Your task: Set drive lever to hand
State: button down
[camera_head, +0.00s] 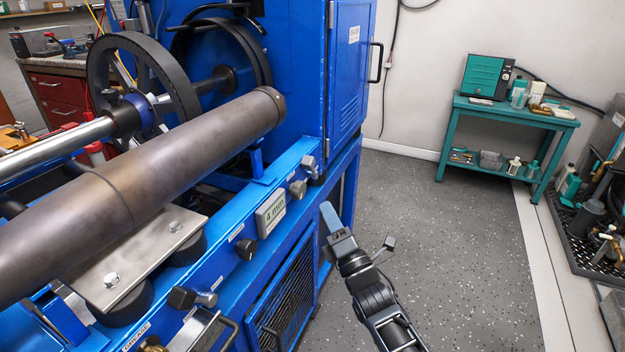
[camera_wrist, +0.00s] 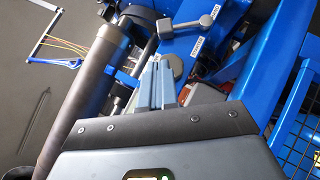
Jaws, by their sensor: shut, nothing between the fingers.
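Several small grey controls sit along the blue front rail of the machine (camera_head: 225,265). One is a small grey lever (camera_head: 309,164) at the rail's far end beside the blue cabinet, with a round grey knob (camera_head: 298,188) nearer. Another lever with a dark block end (camera_head: 190,298) is at the near end. I cannot read which is the drive lever. The wrist view shows a grey lever (camera_wrist: 190,25) with a white label beside it, beyond my fingertips. My gripper (camera_head: 330,215) is shut and empty, over the floor side right of the rail, apart from the controls.
A large brown cylinder (camera_head: 150,180) lies along the machine above the rail. The blue cabinet (camera_head: 348,75) stands at the far end, with a black door handle (camera_head: 376,62). A teal table (camera_head: 512,110) stands at the back right. The speckled floor (camera_head: 450,260) between is clear.

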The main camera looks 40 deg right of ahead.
aim_at(305, 165)
jog(key=shift+w+r, duration=0.1)
jog(key=x, duration=0.9)
jog(key=shift+w+d+r+p, duration=0.1)
jog(key=shift+w+d+p, duration=0.05)
jog(key=shift+w+p, duration=0.15)
